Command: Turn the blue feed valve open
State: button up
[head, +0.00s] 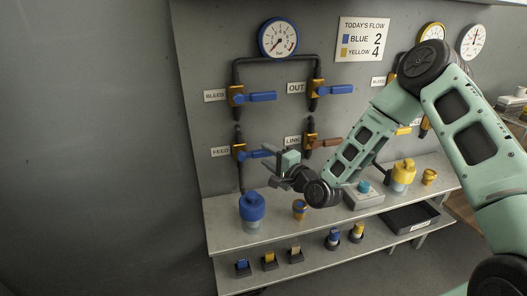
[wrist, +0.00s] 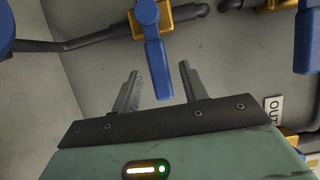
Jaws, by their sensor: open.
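The blue feed valve, with a yellow body (head: 239,152) and a blue lever (head: 256,154), is on the wall panel beside the FEED label (head: 221,151). Its lever points right, across the vertical pipe. My gripper (head: 270,153) is at the lever's right end and partly covers it in the head view. In the wrist view, the blue lever (wrist: 158,62) reaches down between the two open fingers of my gripper (wrist: 160,75), with gaps visible on both sides. Whether the lever lies at fingertip depth is hard to tell.
The BLEED valve lever (head: 262,97) is above and the LINK valve's orange lever (head: 326,142) to the right. A blue-capped container (head: 252,207) stands on the shelf (head: 275,219) below. The blue-rimmed gauge (head: 278,38) is higher up. Open wall lies left.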

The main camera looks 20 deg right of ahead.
jog(key=shift+x, duration=1.4)
jog(key=shift+c, duration=0.3)
grip_shut()
